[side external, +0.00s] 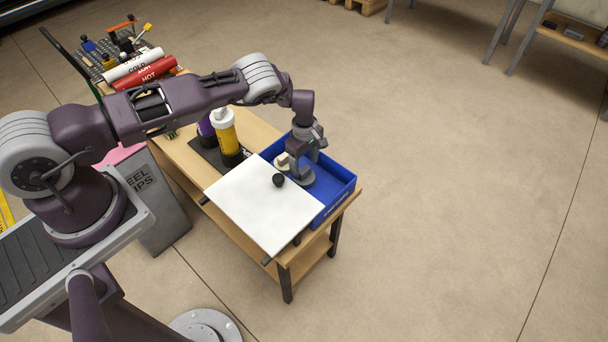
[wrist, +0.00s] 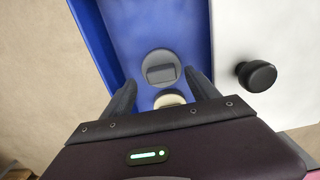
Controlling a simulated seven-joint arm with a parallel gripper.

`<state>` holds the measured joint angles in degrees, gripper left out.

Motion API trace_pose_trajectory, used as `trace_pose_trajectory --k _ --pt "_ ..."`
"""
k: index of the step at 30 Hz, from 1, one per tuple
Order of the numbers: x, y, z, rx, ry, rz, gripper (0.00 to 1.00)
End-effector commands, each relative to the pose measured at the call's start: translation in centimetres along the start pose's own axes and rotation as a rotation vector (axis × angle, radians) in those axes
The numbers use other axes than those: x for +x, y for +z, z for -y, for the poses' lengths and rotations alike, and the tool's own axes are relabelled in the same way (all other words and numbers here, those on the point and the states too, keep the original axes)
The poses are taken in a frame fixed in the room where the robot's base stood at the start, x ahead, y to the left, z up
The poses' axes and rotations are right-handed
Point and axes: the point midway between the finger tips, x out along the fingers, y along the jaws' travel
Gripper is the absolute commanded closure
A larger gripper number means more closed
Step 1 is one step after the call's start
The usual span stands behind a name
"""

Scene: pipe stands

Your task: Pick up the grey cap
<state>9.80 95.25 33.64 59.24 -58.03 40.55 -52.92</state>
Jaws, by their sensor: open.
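The grey cap (wrist: 161,67) is a round disc with a raised bar across its top, lying in the blue bin (wrist: 112,30). In the side view the cap (side external: 302,178) shows below my gripper (side external: 298,160), which partly hides it. In the wrist view my gripper (wrist: 161,78) is open, with one dark finger on each side, pointing down into the bin. The cap lies between and slightly beyond the fingertips. I see no contact, and the exact height gap is hard to tell.
A cream round piece (wrist: 170,98) lies in the bin close to the cap, partly hidden by my gripper. A white board (side external: 258,212) adjoins the bin, with a black knob (side external: 278,180) on it. A yellow bottle (side external: 226,132) stands further back on the wooden bench (side external: 180,152).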

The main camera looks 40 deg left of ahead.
Motion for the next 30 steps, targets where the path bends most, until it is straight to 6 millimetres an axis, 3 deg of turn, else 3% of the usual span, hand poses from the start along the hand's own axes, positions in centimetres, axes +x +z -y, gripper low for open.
trace_pose_trajectory --k 5,12,23,30 --pt "2.9 0.0 0.3 0.004 -0.001 -0.002 0.31" --pt "3.1 0.0 0.3 0.002 -0.001 0.0 0.31" --pt "3.1 0.0 0.3 0.003 -0.001 0.0 1.0" --pt "3.0 0.0 0.2 0.002 0.0 0.0 1.0"
